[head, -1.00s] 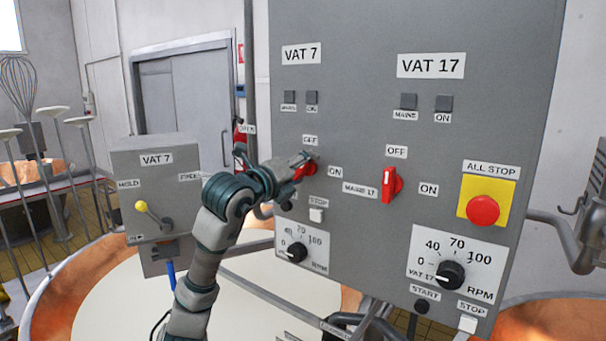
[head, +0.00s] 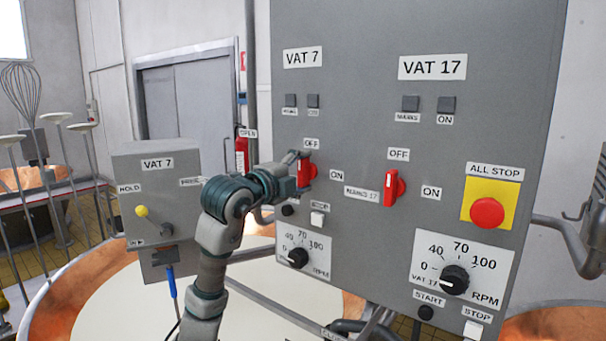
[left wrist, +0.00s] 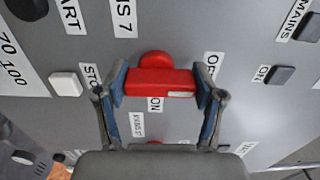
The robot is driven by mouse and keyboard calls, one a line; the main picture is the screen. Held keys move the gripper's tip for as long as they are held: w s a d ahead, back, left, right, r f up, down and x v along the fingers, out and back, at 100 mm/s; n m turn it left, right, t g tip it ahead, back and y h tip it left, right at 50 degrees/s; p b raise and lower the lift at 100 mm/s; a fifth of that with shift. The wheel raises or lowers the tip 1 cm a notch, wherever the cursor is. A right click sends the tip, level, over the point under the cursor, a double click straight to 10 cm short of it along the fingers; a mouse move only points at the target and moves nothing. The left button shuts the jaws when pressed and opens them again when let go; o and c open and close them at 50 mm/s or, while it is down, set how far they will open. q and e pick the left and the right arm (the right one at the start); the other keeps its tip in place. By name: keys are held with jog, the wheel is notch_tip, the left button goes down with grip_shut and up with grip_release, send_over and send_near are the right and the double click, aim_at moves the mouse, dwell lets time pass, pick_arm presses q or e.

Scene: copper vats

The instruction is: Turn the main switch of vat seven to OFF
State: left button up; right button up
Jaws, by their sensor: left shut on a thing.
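The red main switch of vat seven (head: 307,172) is on the grey panel, below the VAT 7 sign (head: 302,57). Its OFF label (head: 312,143) is above it and its ON label (head: 336,175) to its right. My left gripper (head: 300,172) is at the switch, partly covering it. In the left wrist view the gripper (left wrist: 160,85) is shut on the red handle (left wrist: 160,82), a blue-padded finger at each end. The handle lies lengthwise between the STOP side and the OFF label (left wrist: 212,65), so it stands about upright on the panel. My right gripper is not in view.
The similar red vat 17 switch (head: 392,188) is close by on the right. The red all-stop button (head: 487,212) is farther right. Speed knobs (head: 298,257) sit below. A smaller VAT 7 box (head: 155,190) with a yellow-tipped lever stands left of my arm.

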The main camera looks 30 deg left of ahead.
pick_arm(q)
jog(key=shift+f, duration=0.1)
dwell(0.3)
jog(key=o, duration=1.1)
jog(key=shift+w, duration=0.1)
jog(key=shift+o, duration=0.2)
jog(key=shift+a, duration=0.2)
jog(key=shift+a, duration=0.1)
jog(key=s+a, duration=0.1)
jog(key=s, duration=1)
jog(key=shift+s+f, duration=0.15)
jog(key=shift+s, duration=0.25)
